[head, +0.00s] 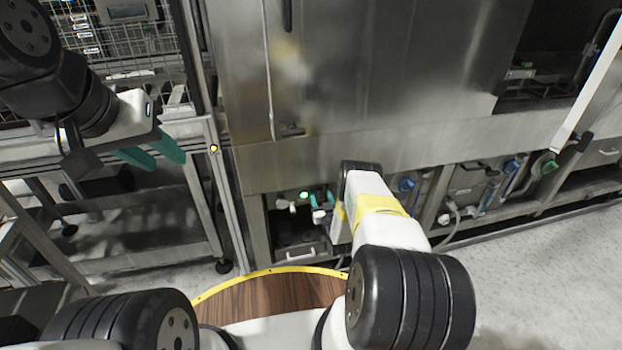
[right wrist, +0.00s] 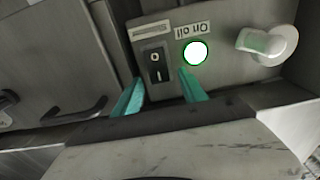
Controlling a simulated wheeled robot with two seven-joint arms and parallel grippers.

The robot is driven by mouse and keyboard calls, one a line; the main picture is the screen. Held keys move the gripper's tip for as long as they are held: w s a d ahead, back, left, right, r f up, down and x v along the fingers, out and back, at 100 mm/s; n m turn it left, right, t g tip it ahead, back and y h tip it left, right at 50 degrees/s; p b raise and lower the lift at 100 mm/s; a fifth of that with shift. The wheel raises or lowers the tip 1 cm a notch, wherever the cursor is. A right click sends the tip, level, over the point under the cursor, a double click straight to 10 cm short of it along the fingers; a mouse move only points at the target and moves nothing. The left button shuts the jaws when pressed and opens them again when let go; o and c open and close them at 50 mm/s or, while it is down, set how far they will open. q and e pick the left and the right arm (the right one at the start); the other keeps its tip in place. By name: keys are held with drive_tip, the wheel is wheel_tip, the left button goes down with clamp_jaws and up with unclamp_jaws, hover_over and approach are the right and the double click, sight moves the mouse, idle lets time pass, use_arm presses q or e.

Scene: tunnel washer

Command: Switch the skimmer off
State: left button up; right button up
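The skimmer's switch is likely the black rocker (right wrist: 156,66) on a grey panel, marked 0 and I. A round green lamp (right wrist: 195,53) glows to its right, beside an upside-down on/off label (right wrist: 191,29). In the head view the lit lamp (head: 304,195) shows low on the machine; my right arm hides part of that area. My right gripper (right wrist: 161,80) is open, its teal fingertips on either side of the rocker's lower end; I cannot tell if they touch the panel. My left gripper (head: 166,163) is open and empty at the left, far from the switch.
A white knob (right wrist: 267,45) sticks out right of the lamp. A dark handle (right wrist: 75,110) is at left in the wrist view. Steel housing (head: 360,150) overhangs the low panels. A metal rack (head: 130,75) stands left. Grey floor (head: 540,270) at right is clear.

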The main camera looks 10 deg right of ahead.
drive_tip(key=s, duration=0.7)
drive_tip(key=shift+s+d+f, duration=0.15)
drive_tip(key=shift+s, duration=0.25)
idle(0.3)
